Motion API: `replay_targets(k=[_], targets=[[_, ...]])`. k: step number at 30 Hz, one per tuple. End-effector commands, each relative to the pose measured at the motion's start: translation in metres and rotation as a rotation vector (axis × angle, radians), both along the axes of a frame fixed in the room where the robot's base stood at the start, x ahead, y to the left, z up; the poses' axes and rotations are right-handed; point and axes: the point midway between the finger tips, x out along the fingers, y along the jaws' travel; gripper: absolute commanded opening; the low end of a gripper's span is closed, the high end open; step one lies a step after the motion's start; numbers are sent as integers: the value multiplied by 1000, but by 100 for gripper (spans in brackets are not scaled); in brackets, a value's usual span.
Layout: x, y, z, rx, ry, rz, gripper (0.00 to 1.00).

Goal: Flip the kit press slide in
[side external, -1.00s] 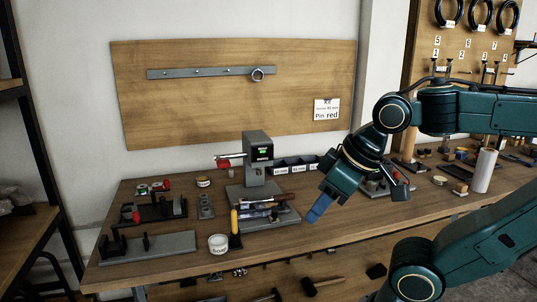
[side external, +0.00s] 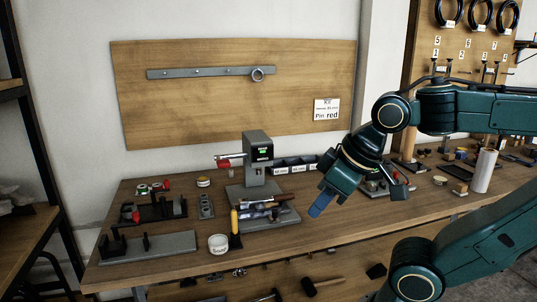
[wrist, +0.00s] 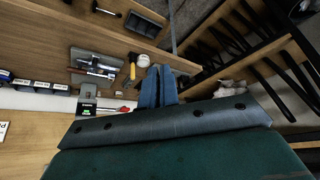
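The grey kit press (side external: 257,170) stands upright on the bench, with a lit green display and a red-handled lever (side external: 230,160) out to its left. Its grey base plate (side external: 268,222) reaches forward; tools and small parts lie over it, so I cannot make out the slide clearly. The press also shows upside down at the lower left of the wrist view (wrist: 88,100). My gripper (side external: 317,208) hangs in the air to the right of the base plate, apart from it. Its blue fingers (wrist: 158,88) lie together with nothing visible between them.
Dark fixtures (side external: 155,210) fill the bench's left side. Some bare wood (side external: 350,215) lies right of the plate.

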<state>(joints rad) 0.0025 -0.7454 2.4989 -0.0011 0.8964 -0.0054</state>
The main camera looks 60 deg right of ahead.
Motion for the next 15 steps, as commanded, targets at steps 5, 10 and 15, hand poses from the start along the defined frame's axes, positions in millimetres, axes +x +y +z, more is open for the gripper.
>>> replay_targets(k=[5, 10, 15], targets=[[9, -2, -1, -14, 0, 18, 0], [27, -7, -3, -40, 1, 58, 0], [54, -15, -7, -77, -3, 114, 0]])
